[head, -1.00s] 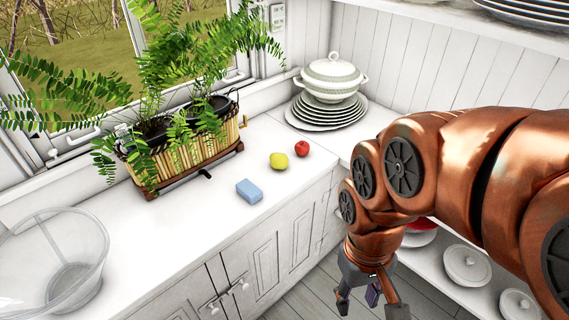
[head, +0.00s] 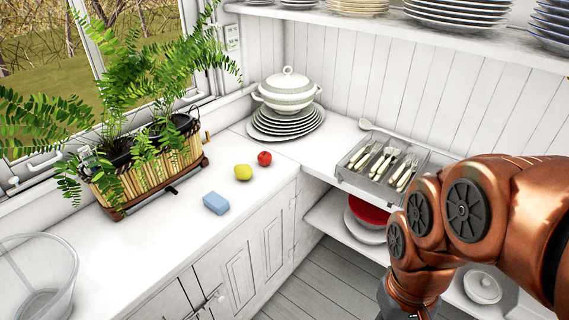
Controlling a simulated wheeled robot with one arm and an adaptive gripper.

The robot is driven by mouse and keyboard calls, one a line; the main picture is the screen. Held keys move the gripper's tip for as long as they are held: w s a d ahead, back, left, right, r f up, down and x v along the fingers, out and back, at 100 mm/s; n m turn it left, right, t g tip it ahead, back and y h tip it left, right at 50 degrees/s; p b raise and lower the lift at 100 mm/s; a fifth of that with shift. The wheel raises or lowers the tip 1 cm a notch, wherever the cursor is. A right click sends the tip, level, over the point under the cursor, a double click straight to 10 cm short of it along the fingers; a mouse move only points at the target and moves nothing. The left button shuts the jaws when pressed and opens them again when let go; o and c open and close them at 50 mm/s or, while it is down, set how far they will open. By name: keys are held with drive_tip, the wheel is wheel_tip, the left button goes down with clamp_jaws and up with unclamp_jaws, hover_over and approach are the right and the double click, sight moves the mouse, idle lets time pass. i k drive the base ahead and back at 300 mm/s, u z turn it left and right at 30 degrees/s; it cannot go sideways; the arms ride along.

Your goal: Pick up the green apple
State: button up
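A yellow-green apple (head: 243,172) sits on the white countertop, between the blue sponge and a smaller red round fruit or vegetable (head: 264,158). My copper-coloured arm comes in from the right side of the head view. My gripper at the end of the arm is mostly cut off by the bottom edge; only its grey upper part (head: 392,304) shows, and its fingertips are out of frame. It is well below and to the right of the apple, apart from it.
A blue sponge (head: 216,203) lies in front of the apple. A planter (head: 150,174) with ferns stands behind, left. A clear bowl (head: 38,280) is at the lower left. Stacked plates with a tureen (head: 288,92) and a cutlery tray (head: 350,177) stand at the back. Open counter surrounds the apple.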

sight(243, 172)
drive_tip(key=z, duration=0.2)
drive_tip(key=i, duration=0.95)
drive_tip(key=u, duration=2.45)
